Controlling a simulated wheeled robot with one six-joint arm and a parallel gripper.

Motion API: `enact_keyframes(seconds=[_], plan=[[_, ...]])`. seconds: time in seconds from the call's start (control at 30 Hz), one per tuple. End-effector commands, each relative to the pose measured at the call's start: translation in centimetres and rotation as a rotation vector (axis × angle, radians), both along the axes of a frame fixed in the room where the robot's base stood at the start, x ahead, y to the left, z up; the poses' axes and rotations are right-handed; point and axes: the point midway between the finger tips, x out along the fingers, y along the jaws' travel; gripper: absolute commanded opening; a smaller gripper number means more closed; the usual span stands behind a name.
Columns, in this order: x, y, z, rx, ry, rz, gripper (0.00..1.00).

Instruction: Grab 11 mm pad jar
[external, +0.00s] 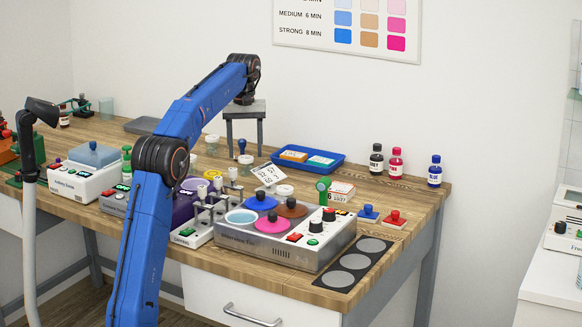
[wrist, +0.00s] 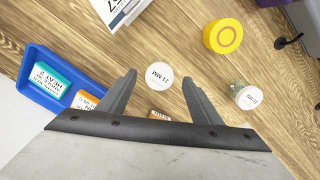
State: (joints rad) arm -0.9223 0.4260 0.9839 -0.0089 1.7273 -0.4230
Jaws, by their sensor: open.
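The 11 mm pad jar shows in the wrist view as a round white lid (wrist: 159,76) reading "11 MM" upside down. It stands on the wooden table, between my two fingertips in the picture, with space on both sides. My gripper (wrist: 159,78) is open and empty, pointing down. In the external view my gripper (external: 246,150) hangs over the table at the far end of my blue arm, with the small white jar (external: 246,159) at its fingertips. How far the tips are above the jar I cannot tell.
A second, glass jar (wrist: 249,97) with a white lid stands right of my fingers. A yellow round item (wrist: 223,36) and a white printed stand (wrist: 120,8) lie near. The blue tray (wrist: 32,99) with boxes is on the left.

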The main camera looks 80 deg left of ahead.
Motion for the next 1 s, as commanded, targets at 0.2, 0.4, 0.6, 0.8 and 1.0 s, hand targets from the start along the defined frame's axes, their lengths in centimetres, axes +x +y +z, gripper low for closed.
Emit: enact_keyframes(seconds=[0.2, 0.4, 0.6, 0.8, 1.0], plan=[[0.0, -0.1, -2.7, -0.003, 0.002, 0.000, 0.59], [0.0, -0.1, -5.1, -0.002, 0.001, 0.000, 0.59], [0.1, 0.0, -5.7, 0.001, 0.000, 0.000, 0.59], [0.1, 0.0, -5.7, 0.000, 0.000, 0.000, 0.45], [0.1, 0.0, -5.7, 0.000, 0.000, 0.000, 0.15]])
